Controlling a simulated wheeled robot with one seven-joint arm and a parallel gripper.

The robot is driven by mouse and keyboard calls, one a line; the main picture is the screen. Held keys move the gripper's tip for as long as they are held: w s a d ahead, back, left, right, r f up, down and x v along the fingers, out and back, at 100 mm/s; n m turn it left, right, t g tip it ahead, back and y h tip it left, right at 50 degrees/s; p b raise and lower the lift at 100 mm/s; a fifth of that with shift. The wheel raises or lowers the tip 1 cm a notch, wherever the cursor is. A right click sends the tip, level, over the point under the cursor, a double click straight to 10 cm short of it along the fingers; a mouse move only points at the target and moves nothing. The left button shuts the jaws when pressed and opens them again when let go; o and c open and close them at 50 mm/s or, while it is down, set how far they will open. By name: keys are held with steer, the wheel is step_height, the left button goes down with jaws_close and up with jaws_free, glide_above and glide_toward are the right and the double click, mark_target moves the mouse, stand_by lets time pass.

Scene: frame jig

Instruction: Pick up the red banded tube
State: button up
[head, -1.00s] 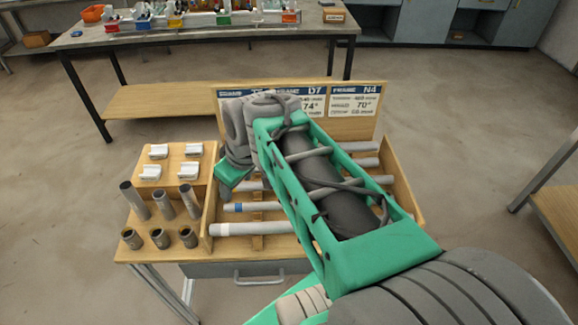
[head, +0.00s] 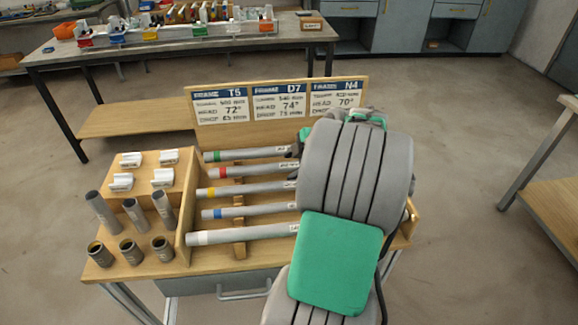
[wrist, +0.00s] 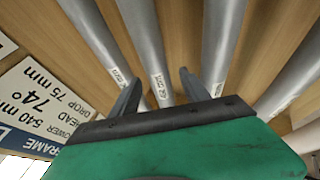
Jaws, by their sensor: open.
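The red banded tube (head: 250,172) lies in the wooden rack, second from the back in the head view, between the green banded tube (head: 247,154) and the yellow banded tube (head: 240,190). Its right end is hidden behind my arm. In the wrist view my gripper (wrist: 160,77) is open, its fingers pointing down among the grey tubes. One tube (wrist: 147,40) runs between the fingers, second from the sign side, which fits the red banded tube's place. No colour bands show there, and I cannot tell whether the fingers touch it.
A blue banded tube (head: 250,210) and a white banded tube (head: 240,234) lie nearer the front. A sign board (head: 279,102) stands behind the rack. Upright tubes, short sockets and white clips (head: 131,159) stand at the left. A cluttered bench (head: 180,45) is farther back.

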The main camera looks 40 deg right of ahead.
steer(key=shift+c, duration=0.3)
steer(key=shift+f, duration=0.1)
jaws_close()
stand_by(0.4)
